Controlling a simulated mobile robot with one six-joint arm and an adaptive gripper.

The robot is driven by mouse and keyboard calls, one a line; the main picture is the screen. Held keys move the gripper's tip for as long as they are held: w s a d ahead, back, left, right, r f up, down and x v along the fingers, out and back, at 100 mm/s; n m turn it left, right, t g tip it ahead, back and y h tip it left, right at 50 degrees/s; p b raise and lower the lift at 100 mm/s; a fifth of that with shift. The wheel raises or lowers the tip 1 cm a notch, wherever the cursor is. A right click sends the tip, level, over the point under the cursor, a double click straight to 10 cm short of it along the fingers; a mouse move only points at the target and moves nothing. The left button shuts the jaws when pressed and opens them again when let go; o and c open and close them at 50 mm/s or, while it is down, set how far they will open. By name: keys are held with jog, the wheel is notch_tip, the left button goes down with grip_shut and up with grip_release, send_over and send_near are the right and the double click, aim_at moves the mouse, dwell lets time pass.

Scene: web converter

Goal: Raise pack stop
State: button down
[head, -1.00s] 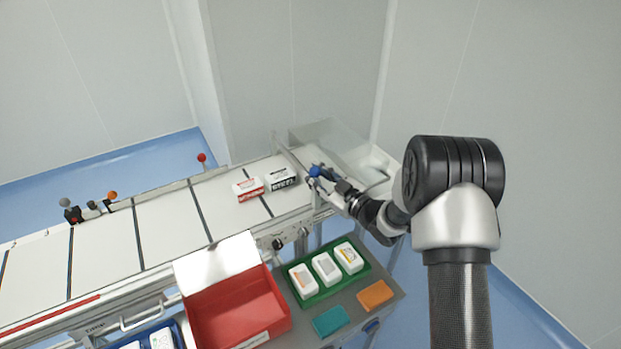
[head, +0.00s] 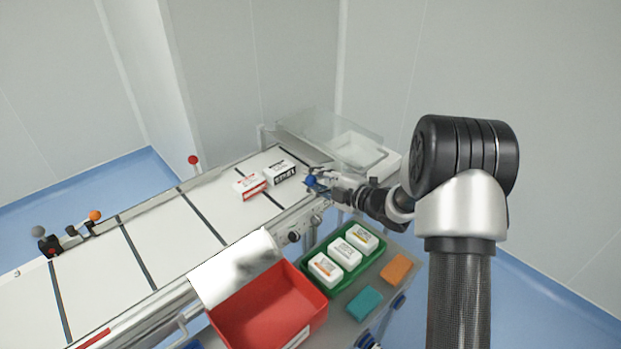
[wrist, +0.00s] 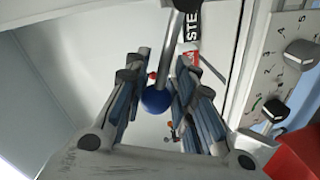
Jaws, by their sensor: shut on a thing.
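My gripper (head: 321,183) is at the right end of the conveyor and is shut on a round blue knob (head: 311,181). In the wrist view the blue knob (wrist: 156,100) sits between the fingers (wrist: 160,98), on a grey metal rod (wrist: 171,50) that runs up out of the picture. A white and black pack (head: 279,173) and a white and red pack (head: 250,187) lie on the belt just left of the knob. The stop plate itself is hard to make out in the head view.
A clear guard (head: 330,137) stands behind the belt's end. Below are an open red box (head: 268,312), a green tray (head: 343,275) with white packs, and teal (head: 365,302) and orange (head: 396,268) blocks. A dial panel (wrist: 282,70) is close at right in the wrist view.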

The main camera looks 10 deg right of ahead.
jog(key=shift+s+f+n+h, duration=0.1)
jog(key=shift+f+n+h, duration=0.2)
jog(key=shift+f+n, duration=0.3)
jog(key=shift+f, duration=0.1)
jog(key=c, duration=1.3)
grip_release()
jog(key=shift+r, duration=0.2)
jog(key=v, duration=1.2)
jog(key=shift+s+f, duration=0.1)
jog(key=shift+f, duration=0.15)
jog(key=shift+r, duration=0.1)
